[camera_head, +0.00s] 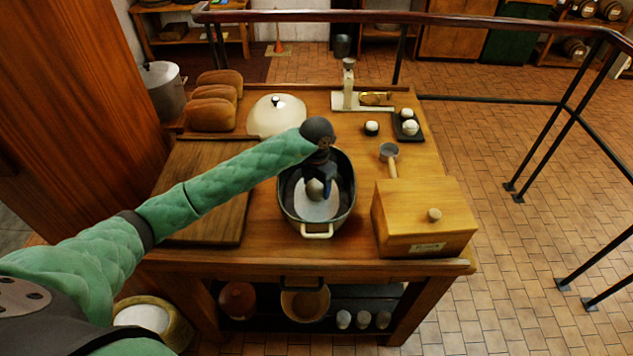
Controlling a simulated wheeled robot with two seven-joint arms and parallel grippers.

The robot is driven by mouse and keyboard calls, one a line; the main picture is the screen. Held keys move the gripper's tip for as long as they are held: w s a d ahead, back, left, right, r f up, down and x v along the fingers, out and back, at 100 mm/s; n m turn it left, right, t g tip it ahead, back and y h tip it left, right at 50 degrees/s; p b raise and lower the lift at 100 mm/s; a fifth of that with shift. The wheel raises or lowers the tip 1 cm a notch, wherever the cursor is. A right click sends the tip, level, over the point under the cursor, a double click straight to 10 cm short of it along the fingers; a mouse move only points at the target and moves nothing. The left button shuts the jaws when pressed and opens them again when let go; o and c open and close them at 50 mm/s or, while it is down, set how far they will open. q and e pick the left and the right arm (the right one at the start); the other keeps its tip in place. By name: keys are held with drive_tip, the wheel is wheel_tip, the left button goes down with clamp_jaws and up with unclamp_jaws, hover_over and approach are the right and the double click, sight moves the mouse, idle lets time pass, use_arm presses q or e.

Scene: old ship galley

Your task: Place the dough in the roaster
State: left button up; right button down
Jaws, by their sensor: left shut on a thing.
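The roaster (287,205) is a dark oval pot with pale handles at the middle of the wooden table. A light round parchment-like sheet (318,211) lies on its floor. My left gripper (317,186) reaches down inside the roaster and is shut on the dough (315,190), a small pale ball. The dough is at or just above the sheet; I cannot tell if it touches. The cream roaster lid (276,116) lies behind the roaster, to the left. My right gripper is not in view.
A cutting board (210,190) lies left of the roaster, with bread loaves (210,110) behind it. A wooden box (424,215), a scoop (389,156), a scale (349,95) and a small dark tray (406,138) stand to the right and behind. A railing runs beyond the table.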

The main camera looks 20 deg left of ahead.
use_arm(q)
drive_tip(key=shift+f, duration=0.15)
drive_tip(key=shift+f, duration=0.1)
drive_tip(key=o, duration=1.1)
drive_tip(key=shift+r, duration=0.2)
